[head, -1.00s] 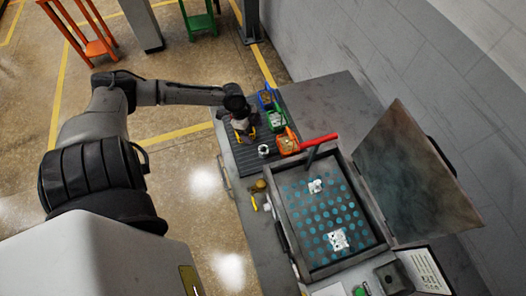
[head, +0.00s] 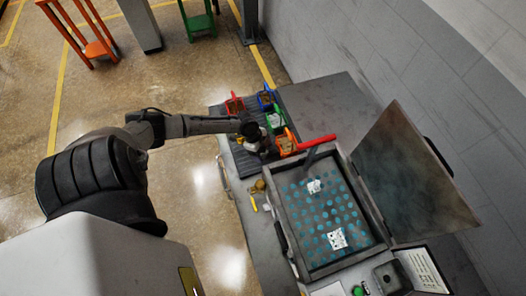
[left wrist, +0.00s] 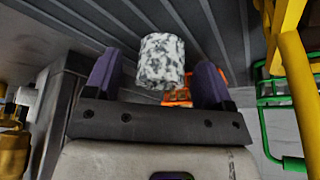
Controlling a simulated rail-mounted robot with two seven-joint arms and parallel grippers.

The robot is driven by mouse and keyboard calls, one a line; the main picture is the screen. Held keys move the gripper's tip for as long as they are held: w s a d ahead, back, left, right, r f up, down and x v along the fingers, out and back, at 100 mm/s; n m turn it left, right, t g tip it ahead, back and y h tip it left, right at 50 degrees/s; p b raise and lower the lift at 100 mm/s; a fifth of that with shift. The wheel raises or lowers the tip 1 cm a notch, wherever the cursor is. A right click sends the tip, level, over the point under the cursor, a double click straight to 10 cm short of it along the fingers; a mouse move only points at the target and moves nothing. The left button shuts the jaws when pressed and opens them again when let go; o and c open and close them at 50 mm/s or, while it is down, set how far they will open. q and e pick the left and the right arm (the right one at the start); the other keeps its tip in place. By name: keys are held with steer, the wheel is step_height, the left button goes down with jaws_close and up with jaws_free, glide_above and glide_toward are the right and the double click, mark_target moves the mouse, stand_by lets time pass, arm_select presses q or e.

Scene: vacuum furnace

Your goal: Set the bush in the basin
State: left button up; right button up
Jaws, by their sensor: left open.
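The bush, a short speckled black-and-white cylinder (left wrist: 161,60), shows in the left wrist view between the purple fingers of my left gripper (left wrist: 157,66). The fingers stand apart on either side of it with gaps, so it is not gripped. In the head view my left gripper (head: 253,143) is low over the ribbed mat and mostly hides the bush. The basin seems to be the open grey box (head: 283,215) with a blue-dotted floor, to the right of and nearer than the gripper. Two pale blocks (head: 337,239) lie in it. My right gripper is out of view.
Red (head: 235,104), blue (head: 266,98), green (head: 276,119) and orange (head: 286,143) bins stand around the gripper on the ribbed mat (head: 246,163). The raised lid (head: 403,175) stands right. Brass fittings (head: 259,184) sit left of the box.

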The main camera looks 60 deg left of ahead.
arm_select(q)
steer(key=shift+w+f, duration=0.1)
steer(key=shift+f, duration=0.2)
steer(key=c, duration=1.2)
steer(key=shift+c, duration=0.3)
steer(key=shift+r, duration=0.15)
